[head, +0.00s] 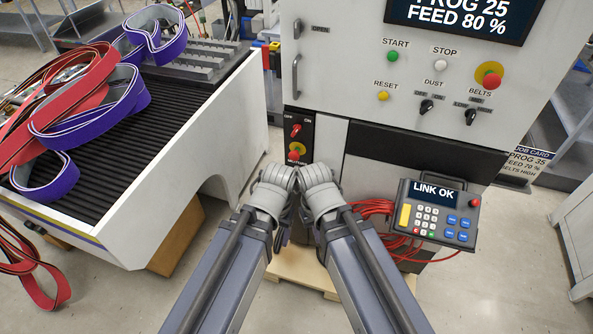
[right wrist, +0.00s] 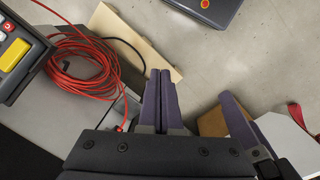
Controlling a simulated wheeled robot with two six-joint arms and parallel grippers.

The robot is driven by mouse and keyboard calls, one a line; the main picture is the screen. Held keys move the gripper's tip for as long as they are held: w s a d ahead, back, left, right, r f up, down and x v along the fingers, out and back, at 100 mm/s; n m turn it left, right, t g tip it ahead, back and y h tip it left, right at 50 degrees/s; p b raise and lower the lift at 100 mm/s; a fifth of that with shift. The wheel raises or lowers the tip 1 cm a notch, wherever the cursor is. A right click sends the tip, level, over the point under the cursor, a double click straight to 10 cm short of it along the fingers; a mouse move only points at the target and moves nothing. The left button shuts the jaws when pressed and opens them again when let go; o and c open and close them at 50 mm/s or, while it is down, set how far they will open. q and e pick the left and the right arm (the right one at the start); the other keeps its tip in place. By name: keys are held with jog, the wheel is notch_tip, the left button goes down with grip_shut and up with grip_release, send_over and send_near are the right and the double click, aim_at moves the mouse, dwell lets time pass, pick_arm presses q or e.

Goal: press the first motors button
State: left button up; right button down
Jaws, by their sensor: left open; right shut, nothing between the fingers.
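The narrow black motors panel (head: 303,140) is on the machine's front, left of centre in the head view. It carries a red switch knob (head: 296,130) at the top and a red mushroom button on a yellow ring (head: 294,156) below it. My left gripper (head: 283,233) and my right gripper are folded close together just below the panel; their fingers are mostly hidden behind the wrists in the head view. In the right wrist view my right gripper (right wrist: 160,75) is shut and empty, pointing down toward the floor. A purple finger beside it appears to be my left gripper's.
A pendant reading LINK OK (head: 436,213) hangs at the right with a coiled red cable (head: 375,207). A belt conveyor (head: 150,110) with red and purple belts stands left. START, STOP and RESET buttons are on the upper panel (head: 430,70). A wooden pallet (head: 300,268) lies below.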

aim_at(297, 169)
dwell(0.7)
jog(key=w+d+f+m+t+y+b, duration=0.1)
jog(key=w+d+f+m+b, duration=0.15)
jog(key=f+b, duration=0.65)
jog(key=w+d+f+m+t+b, duration=0.15)
jog(key=w+f+b, duration=0.25)
jog(key=f+b, duration=0.5)
jog(key=w+d+f+m+y+b, duration=0.1)
jog(key=w+d+f+m+b, duration=0.15)
jog(key=f+b, duration=0.65)
jog(key=w+a+r+m+t+y, duration=0.2)
jog(key=w+a+r+m+t, duration=0.3)
jog(key=w+a+m, duration=0.2)
jog(key=w+a+r+m+t+y+b, duration=0.1)
jog(key=w+a+r+m+t+y, duration=0.1)
jog(key=w+a+r+m+t, duration=0.2)
jog(key=w+a+r+m, duration=0.2)
jog(key=w+a+m, duration=0.1)
jog(key=w+a, duration=0.1)
jog(key=shift+w+a+r+m+t, duration=0.25)
jog(key=shift+w+r+m+t, duration=0.1)
jog(key=shift+w, duration=0.1)
jog(key=w+d, duration=0.2)
jog(key=w, duration=0.6)
jog(key=shift+w+d, duration=0.15)
jog(key=shift+d, duration=0.25)
